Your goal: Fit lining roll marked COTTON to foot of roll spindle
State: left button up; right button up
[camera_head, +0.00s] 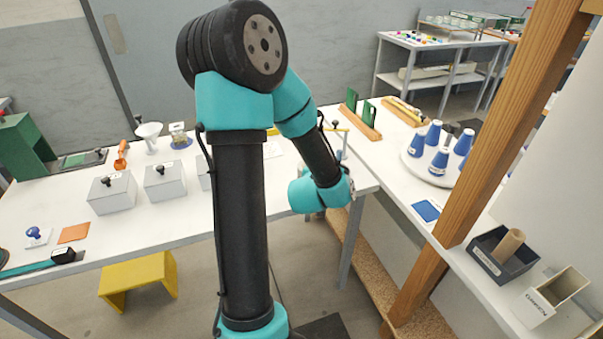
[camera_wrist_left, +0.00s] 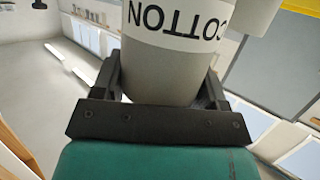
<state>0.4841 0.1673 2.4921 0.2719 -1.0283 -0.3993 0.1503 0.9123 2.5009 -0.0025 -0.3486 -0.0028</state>
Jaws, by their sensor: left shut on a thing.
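The lining roll marked COTTON (camera_wrist_left: 165,60) fills the top middle of the left wrist view. It is a pale, round-sided body with a white label band, and the lettering reads upside down. My left gripper (camera_wrist_left: 160,92) is shut on it, with one dark finger on each side. A pale grey-white piece (camera_wrist_left: 253,14) shows beside the roll's upper right; I cannot tell whether it is part of the roll. In the head view a teal and black arm of mine fills the middle, and no roll can be made out at its end. I cannot identify the roll spindle. My right gripper is not in view.
A white table (camera_head: 150,225) at left bears grey lidded boxes (camera_head: 112,192). A yellow stool (camera_head: 138,280) stands before it. The right bench holds blue cones (camera_head: 440,160) on a round tray and a dark bin (camera_head: 490,262) with a brown tube. A wooden post (camera_head: 500,130) rises there.

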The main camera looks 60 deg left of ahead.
pick_arm(q)
jog(key=w+d+r+m+t+h, duration=0.2)
jog(key=w+m+h, duration=0.1)
jog(key=w, duration=0.4)
jog(key=w+a+r+n+g+y, duration=0.2)
jog(key=w+a+r, duration=0.2)
jog(key=a, duration=0.3)
jog(key=w+a+r+n+g+y, duration=0.2)
jog(key=w+a+r+n+y, duration=0.1)
jog(key=a+r, duration=0.3)
jog(key=shift+w+a, duration=0.7)
jog(key=shift+a, duration=0.05)
jog(key=shift+f, duration=2.95)
jog(key=shift+f, duration=1.45)
dwell(0.8)
